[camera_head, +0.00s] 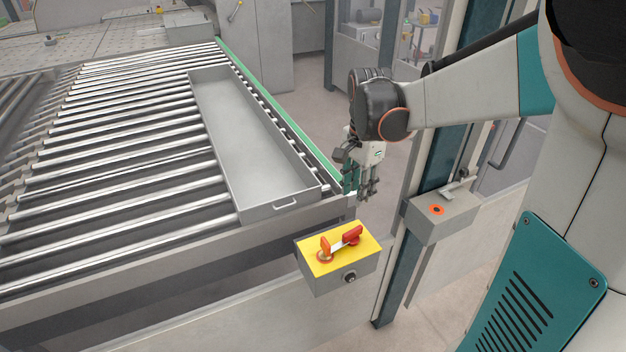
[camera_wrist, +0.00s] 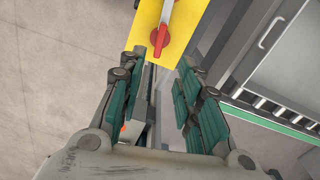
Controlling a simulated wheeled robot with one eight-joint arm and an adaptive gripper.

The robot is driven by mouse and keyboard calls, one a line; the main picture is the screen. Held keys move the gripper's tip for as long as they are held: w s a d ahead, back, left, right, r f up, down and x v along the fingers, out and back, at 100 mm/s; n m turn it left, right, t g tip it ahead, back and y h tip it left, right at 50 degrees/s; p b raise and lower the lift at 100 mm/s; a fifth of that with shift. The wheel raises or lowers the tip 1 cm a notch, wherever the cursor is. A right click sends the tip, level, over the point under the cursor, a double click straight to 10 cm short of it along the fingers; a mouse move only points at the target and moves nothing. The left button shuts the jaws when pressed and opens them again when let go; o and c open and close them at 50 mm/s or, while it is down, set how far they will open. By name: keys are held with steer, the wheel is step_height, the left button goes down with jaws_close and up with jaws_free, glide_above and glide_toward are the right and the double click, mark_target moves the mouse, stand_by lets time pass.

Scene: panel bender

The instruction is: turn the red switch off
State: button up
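The red switch (camera_head: 351,235) sits on top of a yellow-topped grey box (camera_head: 312,262) at the front corner of the roller table. In the wrist view the red grip (camera_wrist: 160,38) and part of the yellow face (camera_wrist: 192,20) show at the top, ahead of the fingertips; the bar's other end is cut off. My gripper (camera_head: 360,188) hangs pointing down, above and behind the box. The wrist view shows my gripper (camera_wrist: 162,62) open, with nothing between its fingers.
A long grey tray (camera_head: 235,140) with a handle lies on the rollers (camera_head: 110,150), left of my gripper. A grey box with an orange-ringed button (camera_head: 437,210) is on the right, beside a dark upright post (camera_head: 398,262). Floor is open behind my gripper.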

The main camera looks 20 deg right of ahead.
mark_target(353, 230)
step_height(353, 230, down, 14)
steer(key=shift+d+r+b, duration=0.1)
steer(key=shift+b, duration=0.9)
jaws_close()
